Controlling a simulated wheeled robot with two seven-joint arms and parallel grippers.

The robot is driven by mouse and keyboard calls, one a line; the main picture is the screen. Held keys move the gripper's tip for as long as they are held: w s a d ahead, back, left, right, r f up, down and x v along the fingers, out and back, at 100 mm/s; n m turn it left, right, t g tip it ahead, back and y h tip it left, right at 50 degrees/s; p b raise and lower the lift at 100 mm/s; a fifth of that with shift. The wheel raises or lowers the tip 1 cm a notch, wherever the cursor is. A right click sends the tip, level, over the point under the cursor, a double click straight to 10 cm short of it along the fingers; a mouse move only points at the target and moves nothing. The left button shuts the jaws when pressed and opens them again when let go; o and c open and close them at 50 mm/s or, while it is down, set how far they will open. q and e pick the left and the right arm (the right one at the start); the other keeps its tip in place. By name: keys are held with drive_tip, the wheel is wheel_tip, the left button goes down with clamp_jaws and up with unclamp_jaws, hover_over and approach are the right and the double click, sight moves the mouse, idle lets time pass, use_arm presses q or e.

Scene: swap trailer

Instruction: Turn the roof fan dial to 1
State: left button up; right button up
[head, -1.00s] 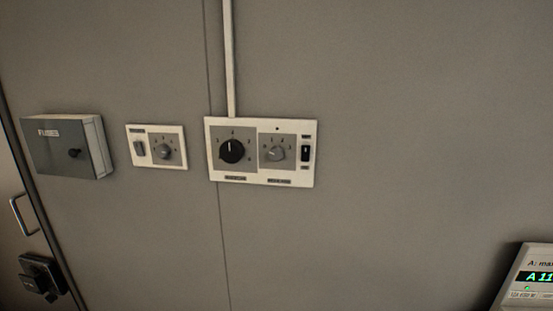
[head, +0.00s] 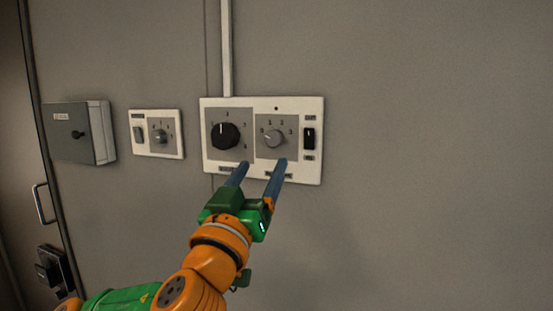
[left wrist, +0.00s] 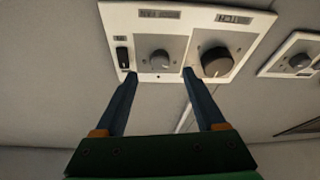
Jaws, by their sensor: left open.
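A white wall panel (head: 262,179) holds a large black dial (head: 225,135), a smaller grey dial (head: 273,139) and a black rocker switch (head: 309,138). The black dial's white mark points up; the grey dial's setting is unclear. My left gripper (head: 260,163) is open and empty, its blue fingers just below the grey dial. The left wrist view shows the panel upside down, with the grey dial (left wrist: 159,60) between and beyond the fingertips. My right gripper is not in view.
A smaller switch panel (head: 157,152) with a knob is to the left, then a grey fuse box (head: 78,133). A conduit (head: 226,50) runs up from the main panel. The wall to the right is clear.

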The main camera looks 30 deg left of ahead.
sight(272, 141)
use_arm(q)
drive_tip(key=p+x, duration=0.2)
drive_tip(key=x, duration=0.1)
drive_tip(key=r+p+x, duration=0.1)
drive_tip(key=p+x, duration=0.1)
drive_tip(key=x, duration=0.1)
drive_tip(key=shift+a+r, duration=0.1)
drive_tip(key=shift+a, duration=0.1)
drive_tip(key=shift+w, duration=0.25)
clamp_jaws()
